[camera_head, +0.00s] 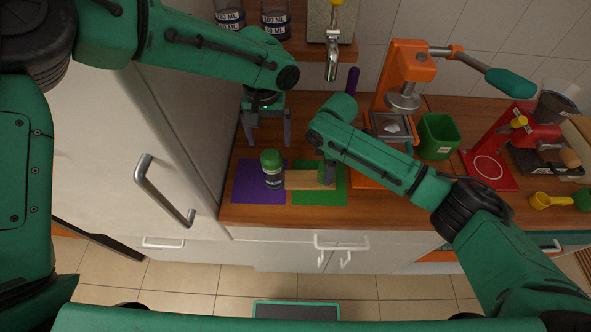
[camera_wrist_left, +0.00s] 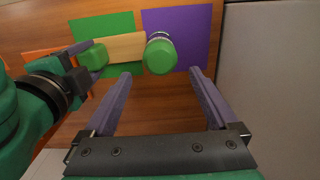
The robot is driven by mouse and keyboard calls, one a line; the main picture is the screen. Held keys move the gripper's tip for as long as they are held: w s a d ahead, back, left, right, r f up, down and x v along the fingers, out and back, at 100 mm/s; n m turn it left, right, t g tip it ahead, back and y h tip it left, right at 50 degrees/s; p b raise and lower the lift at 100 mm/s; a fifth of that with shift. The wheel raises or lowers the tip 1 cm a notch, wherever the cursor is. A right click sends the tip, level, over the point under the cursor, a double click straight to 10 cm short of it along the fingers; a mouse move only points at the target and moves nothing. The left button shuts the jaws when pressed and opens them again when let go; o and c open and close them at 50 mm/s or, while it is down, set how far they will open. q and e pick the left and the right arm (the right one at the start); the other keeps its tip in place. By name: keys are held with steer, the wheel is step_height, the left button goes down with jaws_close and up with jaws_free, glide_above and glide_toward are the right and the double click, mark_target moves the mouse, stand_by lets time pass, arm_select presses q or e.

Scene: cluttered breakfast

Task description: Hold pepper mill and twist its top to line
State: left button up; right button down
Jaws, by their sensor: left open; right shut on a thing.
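The pepper mill (camera_head: 272,165), a dark cylinder with a green top and a pale label, stands upright on the purple mat. Its green top also shows in the left wrist view (camera_wrist_left: 161,56), beyond my left fingertips. A pale wooden bar (camera_head: 305,179) lies beside it; I cannot tell if they join. My left gripper (camera_head: 264,141) is open and empty, behind the mill and apart from it. My right gripper (camera_head: 328,172) is at the bar's far end. In the left wrist view its fingers are shut on a small green thing (camera_wrist_left: 93,56), partly hidden.
The purple mat (camera_head: 246,190) and green mat (camera_head: 318,198) lie near the counter's front edge. An orange press (camera_head: 405,63), green bin (camera_head: 437,136) and red grinder (camera_head: 492,160) stand right. A tall white cabinet (camera_head: 165,120) is close at the left. A tap (camera_head: 332,60) hangs behind.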

mark_target(271, 154)
arm_select(q)
step_height(271, 154, down, 8)
steer(key=shift+r, duration=0.1)
